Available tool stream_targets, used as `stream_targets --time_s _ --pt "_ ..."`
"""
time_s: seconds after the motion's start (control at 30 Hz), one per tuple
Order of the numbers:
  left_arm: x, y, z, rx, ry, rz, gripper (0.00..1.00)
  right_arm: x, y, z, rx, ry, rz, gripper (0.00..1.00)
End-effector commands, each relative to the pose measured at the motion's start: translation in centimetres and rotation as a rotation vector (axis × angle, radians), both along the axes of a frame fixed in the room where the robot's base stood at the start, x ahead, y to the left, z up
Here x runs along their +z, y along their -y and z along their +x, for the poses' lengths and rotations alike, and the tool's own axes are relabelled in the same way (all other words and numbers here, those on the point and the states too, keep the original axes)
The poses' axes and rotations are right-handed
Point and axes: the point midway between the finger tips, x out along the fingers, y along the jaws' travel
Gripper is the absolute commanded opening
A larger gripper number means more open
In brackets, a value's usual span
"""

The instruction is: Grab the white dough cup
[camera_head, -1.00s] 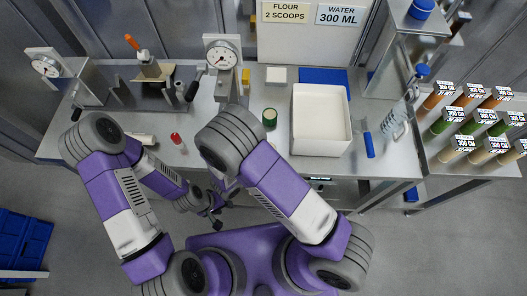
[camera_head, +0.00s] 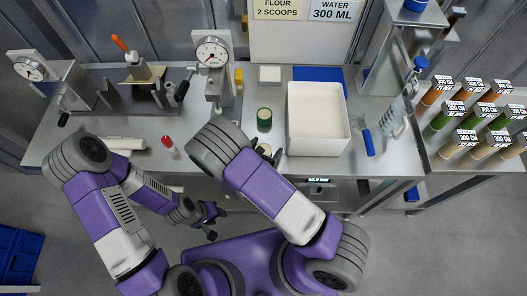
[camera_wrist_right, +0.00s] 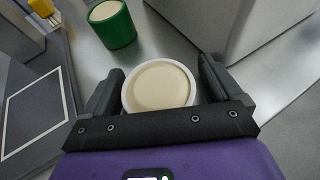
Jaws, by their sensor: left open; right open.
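The white dough cup (camera_wrist_right: 160,88), a round white cup with a cream-coloured top, stands on the steel table between the two fingers of my open right gripper (camera_wrist_right: 160,72) in the right wrist view. The fingers flank its rim, and I cannot tell whether they touch it. In the head view the cup (camera_head: 264,149) shows only partly beside my right arm, which hides most of that gripper. My left gripper (camera_head: 212,220) is open and empty, low in front of the table. A green cup (camera_wrist_right: 115,27) with a cream top stands just beyond the white cup.
The green cup also shows in the head view (camera_head: 264,120). A large white bin (camera_head: 318,147) stands to the right, with a blue-handled tool (camera_head: 368,142) beyond it. A red-capped bottle (camera_head: 168,145) is to the left.

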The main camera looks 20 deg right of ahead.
Motion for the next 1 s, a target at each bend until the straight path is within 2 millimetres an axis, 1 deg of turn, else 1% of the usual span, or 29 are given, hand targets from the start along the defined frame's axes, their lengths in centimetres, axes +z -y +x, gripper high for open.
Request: stream_targets --time_s 0.2,0.27,0.5,0.6,0.87,1.0 --pt "0.0 0.0 0.0 0.0 0.0 0.0 0.43 -0.1 0.1 0.1 0.0 0.0 0.0 0.92" --pt "0.0 0.0 0.0 0.0 0.0 0.0 0.43 0.0 0.1 0.1 0.0 0.0 0.0 0.83" --pt "0.0 0.0 0.0 0.0 0.0 0.0 0.43 0.0 0.1 0.1 0.0 0.0 0.0 0.46" --pt "0.0 0.0 0.0 0.0 0.0 0.0 0.43 0.0 0.1 0.1 0.0 0.001 0.001 0.32" --pt "0.0 0.0 0.0 0.0 0.0 0.0 0.43 0.2 0.0 0.1 0.0 0.001 0.001 0.32" --pt "0.2 0.0 0.0 0.0 0.0 0.0 0.43 1.2 0.0 0.1 -0.001 0.002 0.001 0.32"
